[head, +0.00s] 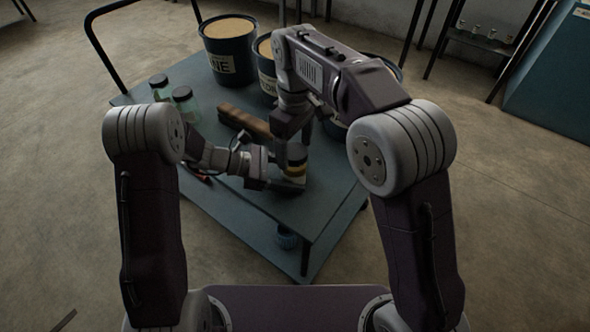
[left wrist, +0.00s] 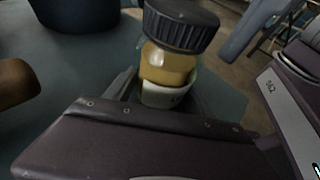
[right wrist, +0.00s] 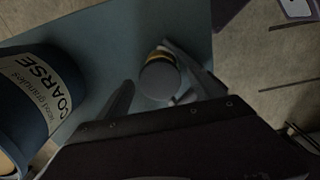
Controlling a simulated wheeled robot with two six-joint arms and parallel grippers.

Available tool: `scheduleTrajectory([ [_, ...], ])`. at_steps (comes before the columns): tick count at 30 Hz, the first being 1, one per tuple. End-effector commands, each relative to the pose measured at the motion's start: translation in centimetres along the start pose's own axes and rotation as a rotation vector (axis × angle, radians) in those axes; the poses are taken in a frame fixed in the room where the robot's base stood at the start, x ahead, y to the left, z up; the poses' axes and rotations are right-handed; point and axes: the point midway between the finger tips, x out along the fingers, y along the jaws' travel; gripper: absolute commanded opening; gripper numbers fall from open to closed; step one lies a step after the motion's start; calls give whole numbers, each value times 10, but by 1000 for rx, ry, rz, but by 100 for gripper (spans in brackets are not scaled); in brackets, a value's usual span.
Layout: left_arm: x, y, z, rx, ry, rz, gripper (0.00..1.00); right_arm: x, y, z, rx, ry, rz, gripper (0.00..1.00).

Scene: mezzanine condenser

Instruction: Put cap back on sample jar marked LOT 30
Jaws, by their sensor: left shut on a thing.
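The sample jar (head: 296,169) stands near the front edge of the cart top, with amber contents and a white band; its lot marking is unreadable. In the left wrist view the jar (left wrist: 168,76) has a dark ribbed cap (left wrist: 181,25) on its mouth. My left gripper (head: 280,182) is shut on the jar low down. My right gripper (right wrist: 163,88) is open above the jar. The cap's round grey top (right wrist: 158,80) shows between its fingers with gaps on both sides. In the head view the right arm partly hides the cap (head: 297,153).
Two greenish jars (head: 184,101) stand at the cart's left. A brown block (head: 245,122) lies mid-cart. Labelled tubs of granules (head: 230,52) line the back. Bare cart top (head: 215,205) lies left of the jar.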

Motion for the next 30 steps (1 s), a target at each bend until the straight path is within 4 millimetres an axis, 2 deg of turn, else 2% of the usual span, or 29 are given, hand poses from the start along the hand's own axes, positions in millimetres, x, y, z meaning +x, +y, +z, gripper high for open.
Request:
scheduleTrajectory([
  [10,0,0,0,0,-1,0,0,-3,0,0,0,0,0,78],
  [21,0,0,0,0,0,0,0,-63,1,-1,0,3,2,78],
  [30,0,0,-1,-2,2,0,0,-75,0,0,0,-1,0,78],
])
